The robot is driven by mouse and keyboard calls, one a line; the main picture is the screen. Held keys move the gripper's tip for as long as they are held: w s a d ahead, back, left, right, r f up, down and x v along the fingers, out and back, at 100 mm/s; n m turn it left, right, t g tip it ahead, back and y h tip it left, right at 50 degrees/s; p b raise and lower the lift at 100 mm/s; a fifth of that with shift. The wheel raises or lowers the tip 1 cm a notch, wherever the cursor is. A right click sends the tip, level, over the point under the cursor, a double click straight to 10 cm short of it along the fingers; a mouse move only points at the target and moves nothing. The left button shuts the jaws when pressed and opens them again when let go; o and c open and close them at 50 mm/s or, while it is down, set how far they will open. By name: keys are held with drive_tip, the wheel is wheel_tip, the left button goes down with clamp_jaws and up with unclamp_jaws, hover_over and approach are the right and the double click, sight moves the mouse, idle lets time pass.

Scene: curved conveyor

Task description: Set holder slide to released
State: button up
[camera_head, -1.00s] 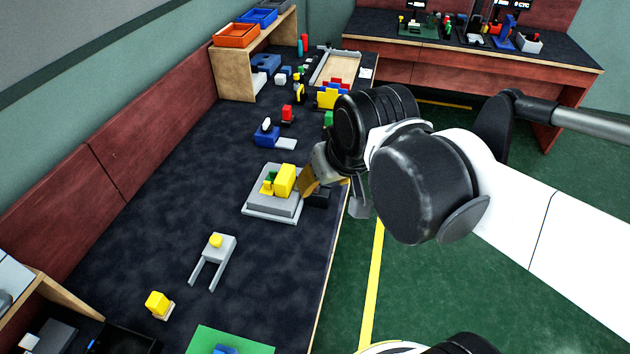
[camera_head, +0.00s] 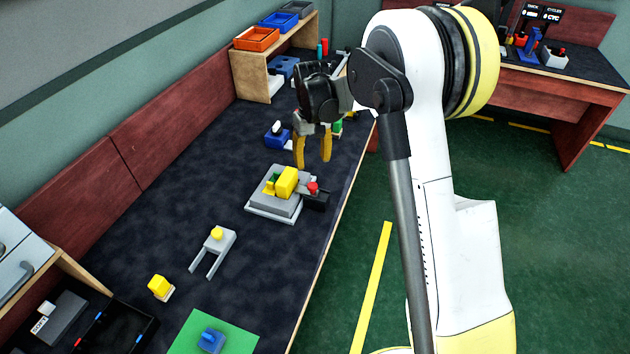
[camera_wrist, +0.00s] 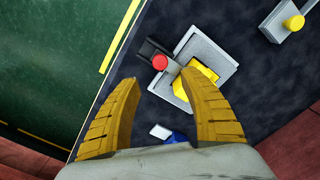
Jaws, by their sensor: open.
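A grey stepped holder (camera_head: 274,207) sits on the dark bench, with a yellow block (camera_head: 287,182) and a small green part on top. A black slide piece (camera_head: 317,202) with a red knob (camera_head: 313,187) sits at its right side. In the wrist view, the red knob (camera_wrist: 160,62) stands on the black piece (camera_wrist: 149,48) beside the holder (camera_wrist: 209,50). I cannot tell whether the slide is released. My gripper (camera_head: 313,162) is open and empty, above and beyond the holder, fingers pointing down. The knob lies apart from the fingertips.
A grey forked piece (camera_head: 227,243) with a yellow knob lies nearer on the bench. A yellow block on a small base (camera_head: 160,286) and a green plate (camera_head: 235,335) are near the front. The bench left of the holder is clear.

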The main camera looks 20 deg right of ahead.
sight(312, 185)
wheel_tip(312, 185, down, 11)
drive_tip(key=b, duration=0.4)
drive_tip(key=shift+r, duration=0.1)
